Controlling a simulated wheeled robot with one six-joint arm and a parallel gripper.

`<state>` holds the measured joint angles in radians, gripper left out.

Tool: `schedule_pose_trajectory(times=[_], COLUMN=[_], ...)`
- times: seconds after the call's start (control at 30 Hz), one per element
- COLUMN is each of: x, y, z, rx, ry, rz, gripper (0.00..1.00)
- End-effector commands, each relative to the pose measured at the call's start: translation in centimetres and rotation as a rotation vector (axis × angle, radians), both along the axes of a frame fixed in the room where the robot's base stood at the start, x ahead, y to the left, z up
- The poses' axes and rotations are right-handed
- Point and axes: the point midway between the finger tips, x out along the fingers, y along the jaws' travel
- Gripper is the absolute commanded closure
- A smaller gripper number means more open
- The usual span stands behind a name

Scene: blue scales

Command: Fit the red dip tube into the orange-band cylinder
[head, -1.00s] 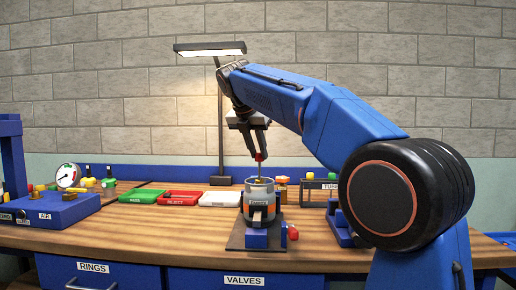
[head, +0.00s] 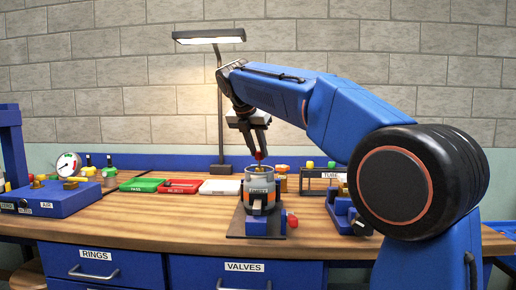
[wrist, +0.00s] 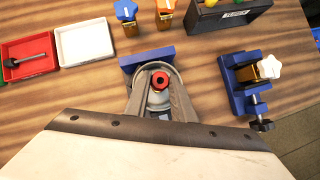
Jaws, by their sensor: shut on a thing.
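My gripper (head: 259,146) is shut on the red dip tube (head: 258,155), holding it upright by its red top. The red top shows as a ring between the fingers in the wrist view (wrist: 160,79). The orange-band cylinder (head: 260,194) stands upright in a blue holder on the bench, directly below my gripper. The red top is a little above the cylinder's rim. The thin lower tube runs down to the open mouth, and its lower end is hidden. In the wrist view my fingers hide much of the cylinder.
A blue clamp (wrist: 243,82) holding a white-knobbed valve stands to the right. Green, red (head: 180,186) and white (head: 219,187) trays lie behind to the left. The tube box (head: 319,180) is behind to the right. A lamp (head: 217,95) stands at the back.

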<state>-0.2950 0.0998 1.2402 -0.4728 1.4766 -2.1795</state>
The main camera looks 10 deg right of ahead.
Motion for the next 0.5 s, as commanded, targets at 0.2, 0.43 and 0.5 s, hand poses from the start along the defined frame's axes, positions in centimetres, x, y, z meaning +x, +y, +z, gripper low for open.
schedule_pose_trajectory(times=[0.2, 0.43, 0.5], x=[-0.01, -0.02, -0.02], y=[0.0, 0.0, 0.0], z=[-0.03, -0.02, -0.02], rx=[0.0, 0.0, 0.0], ry=[0.0, 0.0, 0.0], rz=[0.0, 0.0, 0.0], gripper=[0.99, 0.56, 0.56])
